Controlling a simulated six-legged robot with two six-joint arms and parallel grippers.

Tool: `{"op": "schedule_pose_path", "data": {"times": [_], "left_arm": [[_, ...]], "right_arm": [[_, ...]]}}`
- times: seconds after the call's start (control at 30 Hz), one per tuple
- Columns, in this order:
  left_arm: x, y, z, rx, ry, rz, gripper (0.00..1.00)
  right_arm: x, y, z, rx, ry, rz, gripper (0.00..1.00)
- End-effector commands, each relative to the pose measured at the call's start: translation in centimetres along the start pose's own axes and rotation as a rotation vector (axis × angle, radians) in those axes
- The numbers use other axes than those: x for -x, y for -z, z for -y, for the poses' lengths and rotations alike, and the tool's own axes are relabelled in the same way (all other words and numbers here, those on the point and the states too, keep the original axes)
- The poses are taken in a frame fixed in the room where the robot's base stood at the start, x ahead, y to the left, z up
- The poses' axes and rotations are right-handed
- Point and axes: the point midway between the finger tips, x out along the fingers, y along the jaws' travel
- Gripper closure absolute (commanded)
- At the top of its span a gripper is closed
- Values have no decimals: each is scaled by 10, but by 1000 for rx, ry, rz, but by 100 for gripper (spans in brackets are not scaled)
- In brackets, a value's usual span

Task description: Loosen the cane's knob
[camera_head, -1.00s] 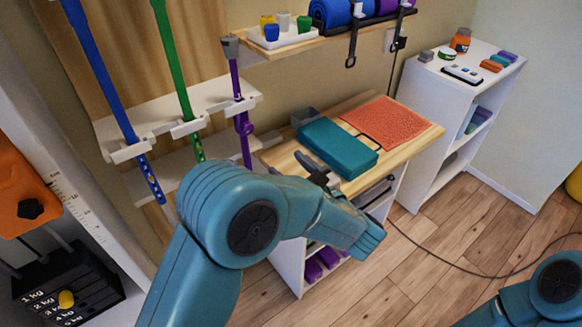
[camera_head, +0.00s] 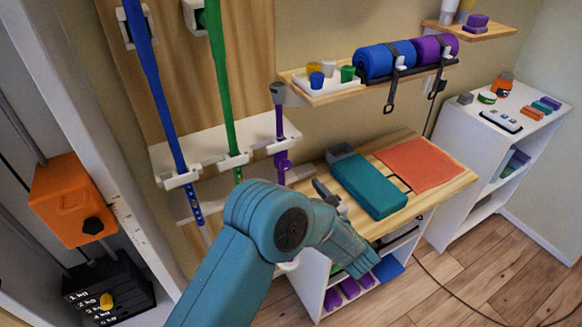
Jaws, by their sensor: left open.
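A short purple cane (camera_head: 281,125) stands upright in a white rack (camera_head: 215,148) on the wall. It has a grey top (camera_head: 278,93) and a purple knob (camera_head: 284,164) on its side, below the rack. A longer blue cane (camera_head: 155,95) and a green cane (camera_head: 222,85) stand to its left. The cane's lower end is hidden behind my left arm. My left gripper (camera_head: 329,195) is open and empty, to the right of and lower than the knob in the picture, apart from it. My right gripper is out of view.
A wooden-topped bench (camera_head: 440,190) with a teal block (camera_head: 367,186) and an orange mat (camera_head: 420,163) lies beside the gripper. Above is a shelf (camera_head: 320,98) with cups and rolled mats. An orange weight carriage (camera_head: 72,200) is at left.

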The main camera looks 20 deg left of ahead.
Motion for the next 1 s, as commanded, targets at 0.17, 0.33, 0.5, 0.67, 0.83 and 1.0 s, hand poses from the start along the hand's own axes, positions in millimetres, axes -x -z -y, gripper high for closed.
{"op": "schedule_pose_path", "data": {"times": [0.17, 0.33, 0.5, 0.67, 0.83, 1.0], "left_arm": [[-43, -3, -1, 0, -5, 0, 38], [-72, -2, -1, 1, -3, 0, 38], [-85, 0, 0, -1, 0, -1, 38], [-88, 0, 0, -1, 1, 0, 38], [-87, 0, 0, 0, 1, 0, 47], [-87, 0, 0, 0, 1, 0, 94]], "right_arm": [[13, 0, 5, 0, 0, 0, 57], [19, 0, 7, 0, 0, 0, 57], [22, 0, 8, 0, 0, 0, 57], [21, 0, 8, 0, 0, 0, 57], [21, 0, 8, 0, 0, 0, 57], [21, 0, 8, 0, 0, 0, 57]]}}
